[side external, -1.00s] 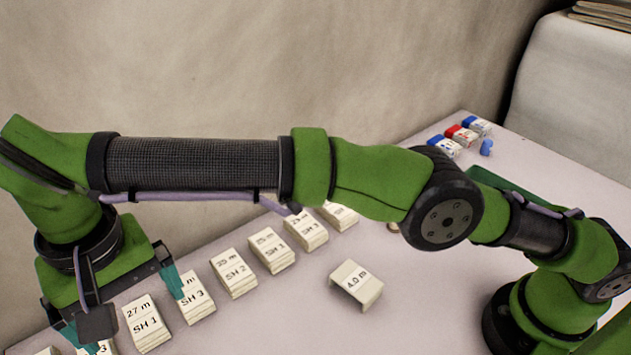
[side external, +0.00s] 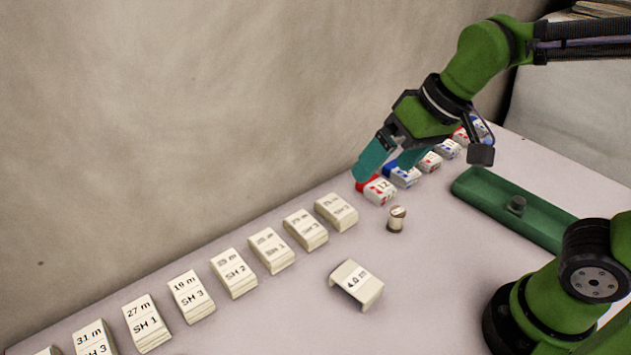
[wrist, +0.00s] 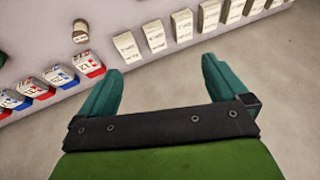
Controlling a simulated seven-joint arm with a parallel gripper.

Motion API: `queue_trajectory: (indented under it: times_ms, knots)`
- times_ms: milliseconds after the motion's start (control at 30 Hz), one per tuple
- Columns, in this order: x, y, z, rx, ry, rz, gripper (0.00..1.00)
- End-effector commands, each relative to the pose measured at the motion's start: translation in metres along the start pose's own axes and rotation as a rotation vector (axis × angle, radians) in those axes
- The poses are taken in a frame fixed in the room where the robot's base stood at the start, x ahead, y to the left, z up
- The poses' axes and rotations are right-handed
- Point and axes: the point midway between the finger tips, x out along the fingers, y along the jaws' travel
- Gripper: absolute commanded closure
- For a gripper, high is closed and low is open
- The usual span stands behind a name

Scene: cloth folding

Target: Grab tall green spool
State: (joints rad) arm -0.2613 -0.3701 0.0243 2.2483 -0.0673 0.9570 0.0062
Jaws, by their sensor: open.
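No tall green spool can be made out clearly. A small cream spool with brown ends (side external: 396,219) stands on the table, and it shows at the upper left of the wrist view (wrist: 80,31). A small dark green knob-like piece (side external: 516,206) sits in the long green tray (side external: 475,186) at the right; I cannot tell whether it is a spool. My gripper (side external: 386,169) is open with teal fingers, over the far table edge by the red and blue boxes. In the wrist view the space between its fingers (wrist: 163,68) is empty.
Red and blue labelled boxes (side external: 380,191) stand in a row along the far edge. Several cream labelled blocks (side external: 234,273) continue that row leftward. A cream bracket marked 4.0 m (side external: 357,285) stands mid-table.

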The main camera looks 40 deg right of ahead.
Motion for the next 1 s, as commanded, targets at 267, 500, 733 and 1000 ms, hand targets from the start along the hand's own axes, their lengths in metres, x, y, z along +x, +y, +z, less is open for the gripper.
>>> queue_trajectory:
  times_ms: [267,500,733,1000]
  knots:
    - [-0.029,0.067,0.039,0.205,0.182,0.01,0.0]
    - [-0.043,0.076,0.034,0.242,0.243,0.02,0.31]
    - [-0.043,0.075,0.034,0.24,0.241,0.019,0.35]
    - [-0.021,0.054,0.04,0.156,0.136,0.007,0.35]
